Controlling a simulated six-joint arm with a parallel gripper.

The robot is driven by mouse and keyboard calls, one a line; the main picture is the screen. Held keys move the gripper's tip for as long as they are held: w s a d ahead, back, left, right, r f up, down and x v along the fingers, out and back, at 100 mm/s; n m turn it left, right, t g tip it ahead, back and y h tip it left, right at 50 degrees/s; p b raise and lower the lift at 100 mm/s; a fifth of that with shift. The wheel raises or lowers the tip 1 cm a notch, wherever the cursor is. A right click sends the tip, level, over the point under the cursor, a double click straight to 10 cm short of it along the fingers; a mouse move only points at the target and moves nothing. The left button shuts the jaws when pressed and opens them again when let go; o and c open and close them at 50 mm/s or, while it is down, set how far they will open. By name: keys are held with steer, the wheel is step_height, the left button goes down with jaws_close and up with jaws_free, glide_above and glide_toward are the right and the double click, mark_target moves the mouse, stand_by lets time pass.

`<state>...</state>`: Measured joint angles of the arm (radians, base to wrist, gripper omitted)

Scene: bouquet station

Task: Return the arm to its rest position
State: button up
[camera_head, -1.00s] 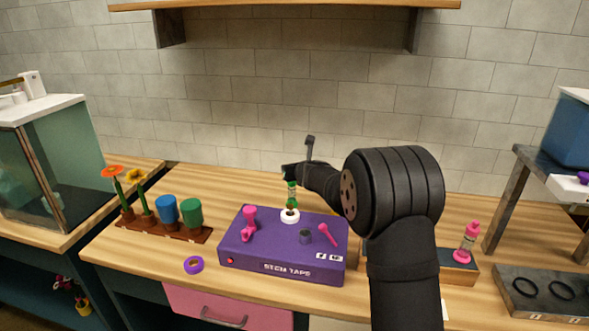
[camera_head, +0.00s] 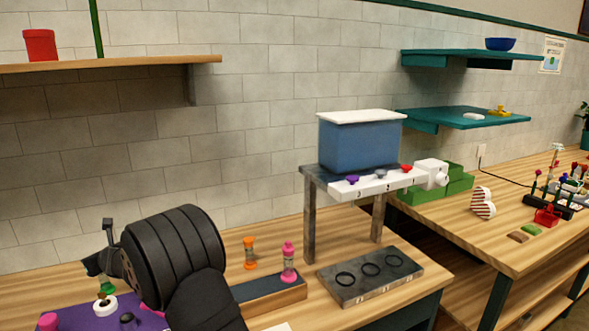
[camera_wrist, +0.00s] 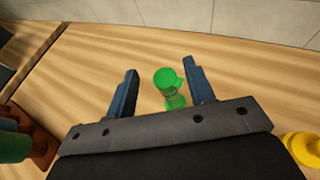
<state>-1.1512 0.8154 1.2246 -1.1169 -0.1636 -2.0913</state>
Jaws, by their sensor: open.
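My gripper (camera_wrist: 160,66) is open in the wrist view, with its two dark blue fingers spread. A green capped, vial-like piece (camera_wrist: 168,84) shows between and beyond the fingers, with gaps on both sides. In the head view my gripper (camera_head: 92,264) is at the lower left, above the purple stem tape box (camera_head: 75,318), and is mostly hidden by my own arm. A green piece (camera_head: 107,287) stands just under it at a white ring (camera_head: 103,306) on the box.
A dark slotted block (camera_head: 345,292) and a metal stand (camera_head: 309,215) with a blue tank (camera_head: 360,146) stand further right. A shelf (camera_head: 120,64) hangs upper left.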

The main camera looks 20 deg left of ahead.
steer(key=shift+w+a+f, duration=0.2)
steer(key=shift+a+f, duration=0.55)
steer(key=shift+f, duration=0.35)
steer(key=shift+w+a+f, duration=0.2)
steer(key=shift+a+f, duration=0.55)
steer(key=shift+f, duration=0.35)
steer(key=shift+w+a+f, duration=0.2)
steer(key=shift+a+f, duration=0.55)
steer(key=shift+f, duration=0.35)
steer(key=shift+d+r, duration=0.1)
steer(key=shift+d, duration=0.05)
steer(key=shift+s+d+r, duration=0.6)
steer(key=shift+d+r, duration=1.5)
steer(key=shift+r, duration=2.35)
step_height(320, 180, down, 7)
steer(key=x, duration=0.5)
steer(key=shift+f, duration=0.15)
step_height(320, 180, up, 10)
